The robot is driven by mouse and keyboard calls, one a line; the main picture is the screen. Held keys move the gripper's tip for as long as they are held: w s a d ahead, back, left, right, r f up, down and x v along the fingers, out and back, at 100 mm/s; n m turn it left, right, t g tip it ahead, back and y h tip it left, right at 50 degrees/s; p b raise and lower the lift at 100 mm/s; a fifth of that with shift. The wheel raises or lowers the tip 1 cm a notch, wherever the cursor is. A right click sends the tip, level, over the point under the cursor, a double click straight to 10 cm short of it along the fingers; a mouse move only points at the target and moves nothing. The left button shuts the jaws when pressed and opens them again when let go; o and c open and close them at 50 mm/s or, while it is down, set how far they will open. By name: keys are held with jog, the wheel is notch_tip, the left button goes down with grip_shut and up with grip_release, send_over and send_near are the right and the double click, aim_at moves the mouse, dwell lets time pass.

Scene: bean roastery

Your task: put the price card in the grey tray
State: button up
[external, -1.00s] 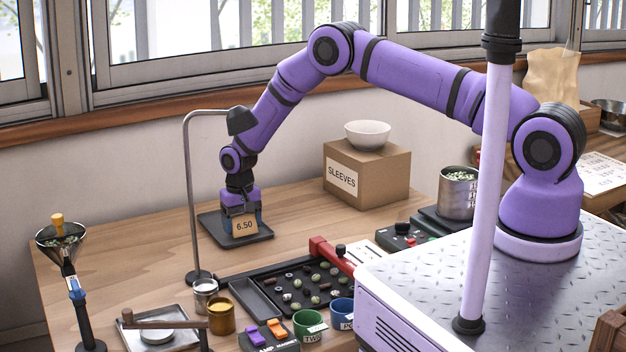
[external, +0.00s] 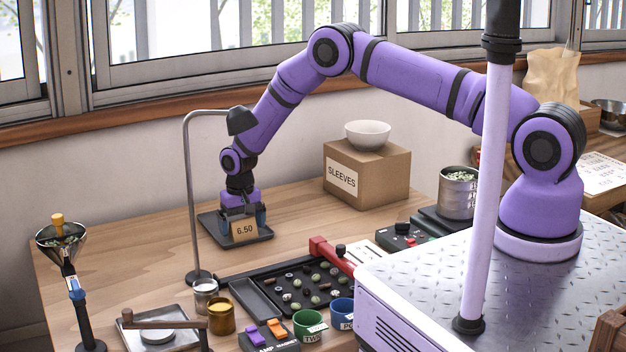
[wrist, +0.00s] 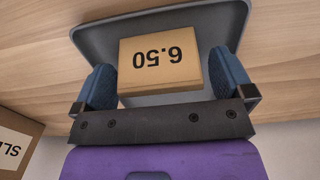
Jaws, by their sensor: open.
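The price card (external: 244,230), a tan block marked 6.50, stands in the grey tray (external: 210,225) on the wooden table. The card also shows in the wrist view (wrist: 160,62), upside down, with the tray rim (wrist: 160,14) around it. My gripper (external: 243,219) is low over the tray, around the card. In the wrist view my gripper (wrist: 161,82) has its blue fingers apart, one on each side of the card, with a gap at the right finger; the left finger is very close to the card's edge.
A lamp (external: 189,190) with a thin bent post stands left of the tray. A sleeves box (external: 385,180) with a white bowl (external: 368,134) is at the back right. A black sorting tray (external: 265,270) and several cups fill the front. The table between tray and box is clear.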

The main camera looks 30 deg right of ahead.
notch_tip(320, 180, up, 12)
jog(key=shift+f, duration=0.25)
jog(key=s+d+r, duration=0.1)
jog(key=d+r, duration=0.2)
jog(key=r, duration=0.4)
jog(key=s+d+r+t, duration=0.1)
jog(key=d+r, duration=0.2)
jog(key=r, duration=0.4)
jog(key=s+d+r, duration=0.1)
jog(key=d+r, duration=0.2)
jog(key=r, duration=0.5)
jog(key=s+d+r+t, duration=0.1)
jog(key=s+d+r, duration=0.85)
jog(key=r, duration=0.45)
jog(key=s+d+r+t, duration=0.1)
jog(key=s+d+r, duration=0.25)
jog(key=s, duration=0.45)
jog(key=s+d+r+t, duration=0.15)
jog(key=s+d, duration=0.25)
jog(key=s, duration=0.5)
jog(key=s+d+r, duration=0.3)
jog(key=s+r, duration=0.1)
jog(key=s, duration=0.4)
jog(key=s+d+f, duration=0.2)
jog(key=s+f, duration=0.1)
jog(key=s, duration=0.7)
jog(key=shift+d+t, duration=0.2)
jog(key=shift+t, duration=0.15)
